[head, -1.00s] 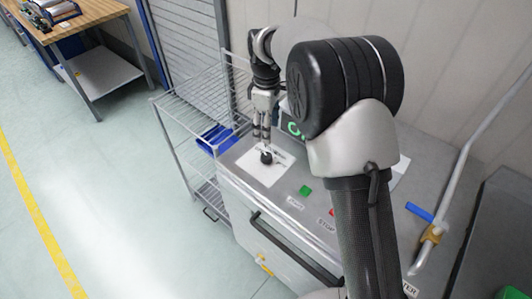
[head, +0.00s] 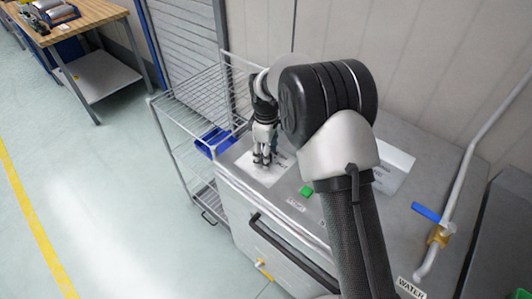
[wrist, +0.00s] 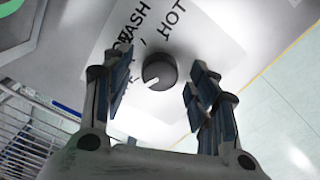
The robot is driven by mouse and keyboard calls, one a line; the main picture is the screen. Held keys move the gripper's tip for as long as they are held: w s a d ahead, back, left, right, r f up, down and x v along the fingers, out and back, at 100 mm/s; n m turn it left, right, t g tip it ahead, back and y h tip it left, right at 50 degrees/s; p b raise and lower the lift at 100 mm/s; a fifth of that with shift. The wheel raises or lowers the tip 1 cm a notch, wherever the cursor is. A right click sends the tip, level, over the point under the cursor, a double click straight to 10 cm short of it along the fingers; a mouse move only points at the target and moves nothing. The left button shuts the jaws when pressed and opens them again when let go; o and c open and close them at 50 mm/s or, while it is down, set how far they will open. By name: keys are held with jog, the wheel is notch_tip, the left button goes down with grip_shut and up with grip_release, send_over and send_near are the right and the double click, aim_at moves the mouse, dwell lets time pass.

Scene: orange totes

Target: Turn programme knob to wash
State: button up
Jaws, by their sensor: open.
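The programme knob (wrist: 160,71) is round and black with a white pointer line. In the wrist view the pointer aims to the lower left. It sits on a white label sheet (wrist: 205,52) with the words "WASH" and "HOT" above it and part of another word at its left. My gripper (wrist: 158,84) is open, with one finger on each side of the knob in this view and gaps between. In the head view my gripper (head: 263,163) is down at the white sheet (head: 252,175), and its fingers hide the knob.
A green button (head: 306,191) is on the grey machine top (head: 275,205), right of the sheet. A wire rack (head: 180,98) with a blue bin (head: 214,141) stands at the left. A pipe with a blue-handled valve (head: 427,214) rises at the right.

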jog(key=shift+c, duration=0.6)
jog(key=c, duration=1)
jog(key=shift+o, duration=0.2)
jog(key=m+p, duration=0.2)
jog(key=m, duration=0.1)
jog(key=shift+r+m, duration=0.1)
jog(key=shift+m, duration=0.3)
jog(key=m+p, duration=0.2)
jog(key=m, duration=0.2)
jog(key=shift+m, duration=0.3)
jog(key=m+p, duration=0.1)
jog(key=m, duration=0.8)
jog(key=shift+p, duration=0.3)
jog(key=shift+m, duration=0.3)
